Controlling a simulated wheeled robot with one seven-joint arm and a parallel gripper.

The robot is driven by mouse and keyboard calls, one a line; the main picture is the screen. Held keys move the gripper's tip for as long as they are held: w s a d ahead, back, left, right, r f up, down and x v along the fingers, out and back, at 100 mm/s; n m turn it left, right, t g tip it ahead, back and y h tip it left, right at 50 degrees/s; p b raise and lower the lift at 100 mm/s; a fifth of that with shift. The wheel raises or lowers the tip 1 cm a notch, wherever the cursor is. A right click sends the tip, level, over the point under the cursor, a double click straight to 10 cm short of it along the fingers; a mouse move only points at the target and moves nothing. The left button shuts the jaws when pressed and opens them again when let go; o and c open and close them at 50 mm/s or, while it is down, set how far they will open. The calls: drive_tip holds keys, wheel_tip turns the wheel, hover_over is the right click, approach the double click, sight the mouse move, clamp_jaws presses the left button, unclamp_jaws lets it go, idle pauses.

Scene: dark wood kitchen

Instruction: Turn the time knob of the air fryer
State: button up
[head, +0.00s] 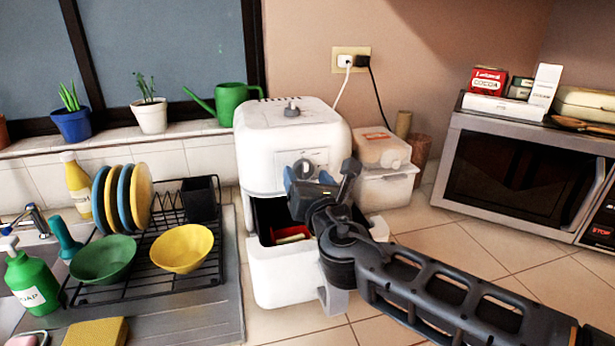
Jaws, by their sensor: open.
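The air fryer (262,160) is white and stands on the counter in the middle of the head view. A round grey knob (305,168) is on its upper front panel, and another knob (291,108) is on its top. I cannot read which is the time knob. My gripper (319,174) is open in front of the panel, with its fingers spread to either side of the front knob. I cannot tell whether they touch it. My gripper and wrist hide part of the panel. The basket drawer (284,282) is pulled out below, with something red and yellow inside.
A white container (388,180) stands close at the air fryer's right, with a microwave (515,170) farther right. A dish rack (215,250) with plates and bowls is at left. A green watering can (232,103) stands on the sill behind. Counter tiles at front right are partly clear.

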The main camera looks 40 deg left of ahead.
drive_tip(key=shift+w+a, duration=0.2)
drive_tip(key=shift+a, duration=0.05)
drive_tip(key=shift+c, duration=0.4)
drive_tip(key=c, duration=1)
